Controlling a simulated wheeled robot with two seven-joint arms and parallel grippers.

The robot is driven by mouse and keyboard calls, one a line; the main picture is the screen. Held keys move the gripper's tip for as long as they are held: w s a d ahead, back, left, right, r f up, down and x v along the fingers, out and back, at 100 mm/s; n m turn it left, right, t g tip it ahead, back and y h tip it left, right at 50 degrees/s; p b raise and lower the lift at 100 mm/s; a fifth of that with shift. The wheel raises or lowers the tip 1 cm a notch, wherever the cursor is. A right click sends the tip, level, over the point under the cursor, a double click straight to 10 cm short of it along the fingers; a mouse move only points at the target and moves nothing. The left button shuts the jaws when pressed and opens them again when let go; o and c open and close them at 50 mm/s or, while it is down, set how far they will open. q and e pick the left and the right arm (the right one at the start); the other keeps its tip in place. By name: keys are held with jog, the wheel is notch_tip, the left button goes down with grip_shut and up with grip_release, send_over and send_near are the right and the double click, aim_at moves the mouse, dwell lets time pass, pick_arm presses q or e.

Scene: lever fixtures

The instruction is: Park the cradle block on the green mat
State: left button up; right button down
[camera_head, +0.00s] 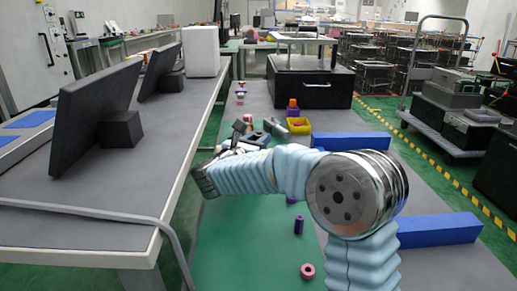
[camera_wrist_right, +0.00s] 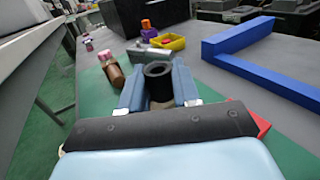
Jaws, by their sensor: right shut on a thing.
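My right gripper (camera_wrist_right: 158,104) is shut on a blue-grey block, which I take for the cradle block (camera_wrist_right: 130,94). Two raised blue-grey sides of the block stand either side of a dark upright cylinder with a hollow top (camera_wrist_right: 158,76). In the head view my right arm reaches left and the dark hand (camera_head: 206,178) is partly hidden by the pale blue sleeve. I cannot tell whether the block touches the surface under it. A green area (camera_head: 240,250) runs along the grey surface; I cannot tell a separate mat from it. My left gripper is not in view.
A brown bottle-like thing (camera_wrist_right: 113,75), a grey block (camera_wrist_right: 148,54) and a yellow tray (camera_wrist_right: 172,42) lie beyond the gripper. Long blue bars (camera_head: 352,141) lie to the right. A purple cylinder (camera_head: 299,225) and pink ring (camera_head: 308,271) are nearer. A grey table (camera_head: 120,185) borders the left.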

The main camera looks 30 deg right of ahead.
jog(key=shift+d+f, duration=0.1)
jog(key=shift+f, duration=1)
jog(key=shift+f, duration=0.1)
jog(key=c, duration=0.8)
grip_release()
jog(key=shift+f, duration=0.1)
jog(key=shift+r, duration=0.25)
jog(key=v, duration=0.7)
jog(key=shift+s, duration=0.2)
jog(key=shift+f, duration=0.1)
